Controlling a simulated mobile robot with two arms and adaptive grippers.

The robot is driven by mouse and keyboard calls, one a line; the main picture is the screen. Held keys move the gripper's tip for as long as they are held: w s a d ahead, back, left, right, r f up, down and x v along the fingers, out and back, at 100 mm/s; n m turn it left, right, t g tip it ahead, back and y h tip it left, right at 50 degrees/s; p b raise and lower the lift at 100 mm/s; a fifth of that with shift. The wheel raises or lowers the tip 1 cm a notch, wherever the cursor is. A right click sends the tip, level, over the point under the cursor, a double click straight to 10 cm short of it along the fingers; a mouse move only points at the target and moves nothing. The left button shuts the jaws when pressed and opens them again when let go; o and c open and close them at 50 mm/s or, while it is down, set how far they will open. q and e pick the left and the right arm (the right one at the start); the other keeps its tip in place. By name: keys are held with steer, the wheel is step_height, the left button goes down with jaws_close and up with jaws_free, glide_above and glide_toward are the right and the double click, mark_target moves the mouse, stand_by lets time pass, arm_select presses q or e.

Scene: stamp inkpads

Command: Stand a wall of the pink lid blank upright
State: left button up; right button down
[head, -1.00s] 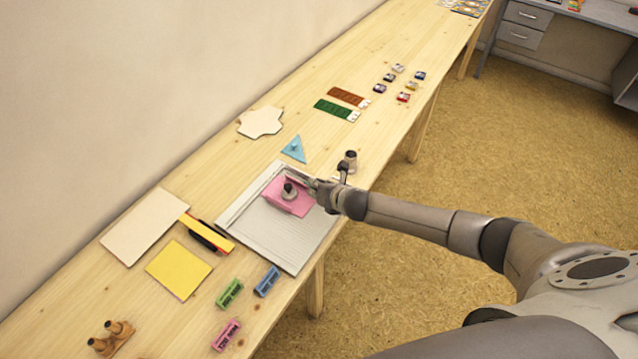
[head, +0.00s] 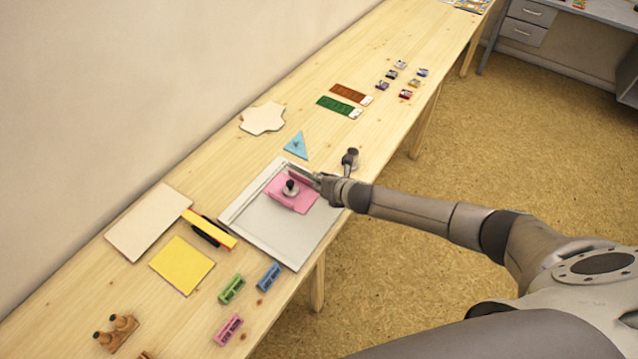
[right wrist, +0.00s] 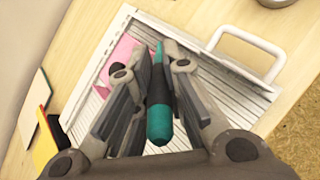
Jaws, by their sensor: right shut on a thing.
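The pink lid blank (head: 300,205) lies on the grey scoring board (head: 258,227), with a dark round-knobbed weight (head: 290,188) on it. Its edge beside my gripper looks raised, though the angle is hard to tell. In the right wrist view part of the blank (right wrist: 121,50) shows left of my fingers. My right gripper (head: 318,180) is over the blank's far right edge, shut on a teal and dark handled tool (right wrist: 159,108). My left gripper is in neither view.
Yellow card (head: 182,265), green (head: 231,289) and blue (head: 269,277) blocks lie nearer. The wall runs along the table's left side.

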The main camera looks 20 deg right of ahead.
steer(key=shift+w+d+r, duration=0.15)
step_height(320, 180, up, 7)
steer(key=p, duration=0.7)
steer(key=shift+w+d+r+p, duration=0.2)
steer(key=shift+w+d+p, duration=0.05)
steer(key=shift+d+p, duration=0.1)
stand_by(0.9)
